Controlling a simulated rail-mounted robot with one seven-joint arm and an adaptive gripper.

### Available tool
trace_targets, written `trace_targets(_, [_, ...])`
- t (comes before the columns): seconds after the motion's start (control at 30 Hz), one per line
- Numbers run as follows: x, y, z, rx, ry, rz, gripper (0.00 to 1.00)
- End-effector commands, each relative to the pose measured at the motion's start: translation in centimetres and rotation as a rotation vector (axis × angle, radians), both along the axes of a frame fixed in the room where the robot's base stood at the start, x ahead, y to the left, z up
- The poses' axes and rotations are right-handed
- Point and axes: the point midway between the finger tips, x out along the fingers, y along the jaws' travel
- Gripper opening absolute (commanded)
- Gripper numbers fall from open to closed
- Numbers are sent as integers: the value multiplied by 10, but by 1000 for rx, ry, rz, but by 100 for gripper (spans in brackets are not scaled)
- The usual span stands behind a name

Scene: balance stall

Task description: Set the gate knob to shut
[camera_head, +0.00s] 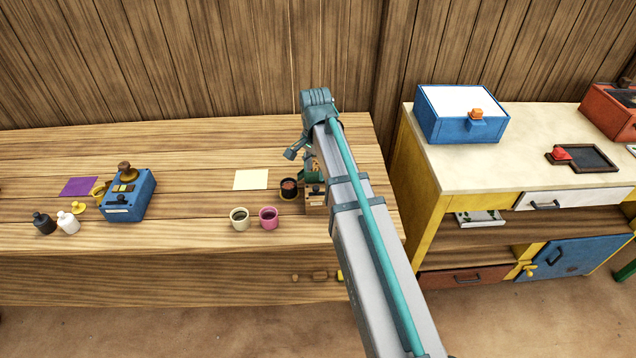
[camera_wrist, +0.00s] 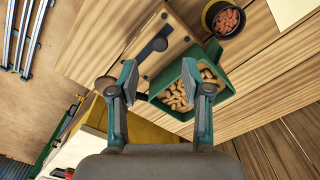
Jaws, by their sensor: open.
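In the wrist view a wooden dispenser block (camera_wrist: 170,30) carries a dark lever-like knob (camera_wrist: 152,48), which appears to be the gate knob. A green hopper (camera_wrist: 222,92) of peanuts is beside it. My gripper (camera_wrist: 159,66) is open and empty, its fingers spread over the block and hopper. The knob lies between and just beyond the fingertips, with no visible contact. A brown rounded part (camera_wrist: 105,84) shows by the left finger. In the head view the block (camera_head: 316,207) is partly hidden behind my arm; its dark knob (camera_head: 317,190) shows small. The knob's marked setting is unreadable.
A dark cup of reddish pieces (camera_wrist: 226,20) stands near the hopper. A cream cup (camera_head: 239,219) and pink cup (camera_head: 269,218) stand left of the block. A blue device (camera_head: 130,197) is farther left. A white sheet (camera_head: 251,180) lies between them on the bench.

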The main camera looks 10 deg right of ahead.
Motion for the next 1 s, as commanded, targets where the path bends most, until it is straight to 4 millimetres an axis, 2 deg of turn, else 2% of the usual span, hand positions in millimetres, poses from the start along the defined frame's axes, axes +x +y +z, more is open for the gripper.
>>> trace_targets(0.2, [-1, 0, -33, 0, 1, 1, 48])
trace_targets(0.4, [0, 0, -55, 0, 1, 1, 48])
trace_targets(0.6, [0, 0, -66, 1, -1, 1, 48])
trace_targets(0.9, [0, 0, -68, 1, -1, 1, 48])
trace_targets(0.93, [0, 0, -68, 1, -1, 1, 47])
trace_targets(1.0, [0, 0, -68, 1, -1, 1, 35])
